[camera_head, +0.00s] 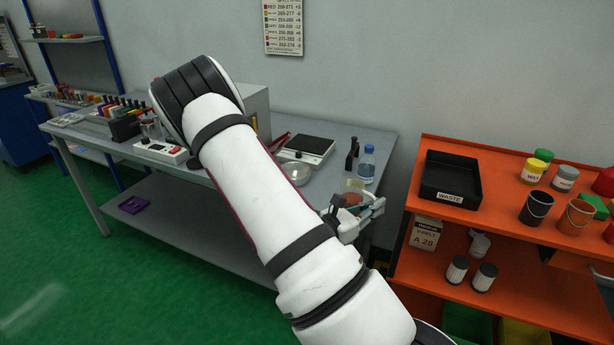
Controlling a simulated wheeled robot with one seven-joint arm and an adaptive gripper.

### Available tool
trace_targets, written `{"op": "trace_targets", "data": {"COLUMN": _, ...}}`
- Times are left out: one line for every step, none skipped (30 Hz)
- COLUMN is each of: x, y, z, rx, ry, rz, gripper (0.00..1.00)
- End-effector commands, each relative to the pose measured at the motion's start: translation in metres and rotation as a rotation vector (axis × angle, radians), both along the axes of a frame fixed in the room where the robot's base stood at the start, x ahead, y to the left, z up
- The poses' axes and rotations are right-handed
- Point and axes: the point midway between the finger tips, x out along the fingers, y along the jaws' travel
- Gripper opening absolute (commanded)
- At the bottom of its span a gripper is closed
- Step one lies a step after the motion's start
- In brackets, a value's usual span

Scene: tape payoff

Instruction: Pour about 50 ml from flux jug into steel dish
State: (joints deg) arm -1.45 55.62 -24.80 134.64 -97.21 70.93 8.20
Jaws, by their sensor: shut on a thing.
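A shallow, shiny round dish (297,173), which looks like the steel dish, sits near the front edge of the grey bench. My gripper (353,203) is at the bench's right end, to the right of the dish and apart from it. It is shut on a small pale, see-through vessel (354,185) that seems to be the flux jug. A reddish-brown patch shows between the fingers. The fingers hide much of the vessel, and its tilt and fill level are too small to tell.
A scale (308,147) stands behind the dish. A blue-capped bottle (367,165) and a dark bottle (351,156) stand close behind my gripper. An orange shelf (486,221) with a black waste tray (451,193) is at right. My arm hides part of the bench (115,160).

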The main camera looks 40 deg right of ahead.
Motion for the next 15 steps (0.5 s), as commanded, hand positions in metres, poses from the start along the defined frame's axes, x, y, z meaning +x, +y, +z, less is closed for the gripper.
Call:
{"op": "trace_targets", "data": {"x": 0.014, "y": -0.005, "z": -0.004, "rx": -0.004, "ry": -0.005, "rz": 0.0, "gripper": 0.0}}
{"op": "trace_targets", "data": {"x": 0.022, "y": -0.007, "z": -0.006, "rx": -0.005, "ry": -0.006, "rz": -0.001, "gripper": 0.0}}
{"op": "trace_targets", "data": {"x": 0.034, "y": -0.011, "z": -0.009, "rx": -0.005, "ry": -0.006, "rz": -0.001, "gripper": 0.0}}
{"op": "trace_targets", "data": {"x": 0.042, "y": -0.014, "z": -0.011, "rx": -0.005, "ry": -0.005, "rz": -0.001, "gripper": 0.0}}
{"op": "trace_targets", "data": {"x": 0.051, "y": -0.016, "z": -0.014, "rx": -0.005, "ry": -0.005, "rz": -0.002, "gripper": 0.0}}
{"op": "trace_targets", "data": {"x": 0.062, "y": -0.02, "z": -0.016, "rx": -0.006, "ry": -0.006, "rz": -0.002, "gripper": 0.0}}
{"op": "trace_targets", "data": {"x": 0.07, "y": -0.022, "z": -0.017, "rx": -0.006, "ry": -0.006, "rz": -0.001, "gripper": 0.0}}
{"op": "trace_targets", "data": {"x": 0.078, "y": -0.024, "z": -0.019, "rx": -0.005, "ry": -0.005, "rz": -0.001, "gripper": 0.0}}
{"op": "trace_targets", "data": {"x": 0.088, "y": -0.027, "z": -0.02, "rx": -0.005, "ry": -0.005, "rz": -0.002, "gripper": 0.0}}
{"op": "trace_targets", "data": {"x": 0.095, "y": -0.029, "z": -0.022, "rx": -0.004, "ry": -0.004, "rz": -0.002, "gripper": 0.0}}
{"op": "trace_targets", "data": {"x": 0.101, "y": -0.031, "z": -0.022, "rx": -0.003, "ry": -0.005, "rz": -0.001, "gripper": 0.0}}
{"op": "trace_targets", "data": {"x": 0.109, "y": -0.033, "z": -0.023, "rx": -0.002, "ry": -0.005, "rz": 0.0, "gripper": 0.0}}
{"op": "trace_targets", "data": {"x": 0.114, "y": -0.034, "z": -0.024, "rx": 0.0, "ry": -0.005, "rz": -0.001, "gripper": 0.0}}
{"op": "trace_targets", "data": {"x": 0.119, "y": -0.035, "z": -0.025, "rx": 0.0, "ry": -0.005, "rz": 0.0, "gripper": 0.0}}
{"op": "trace_targets", "data": {"x": 0.123, "y": -0.036, "z": -0.025, "rx": 0.001, "ry": -0.004, "rz": 0.0, "gripper": 0.0}}
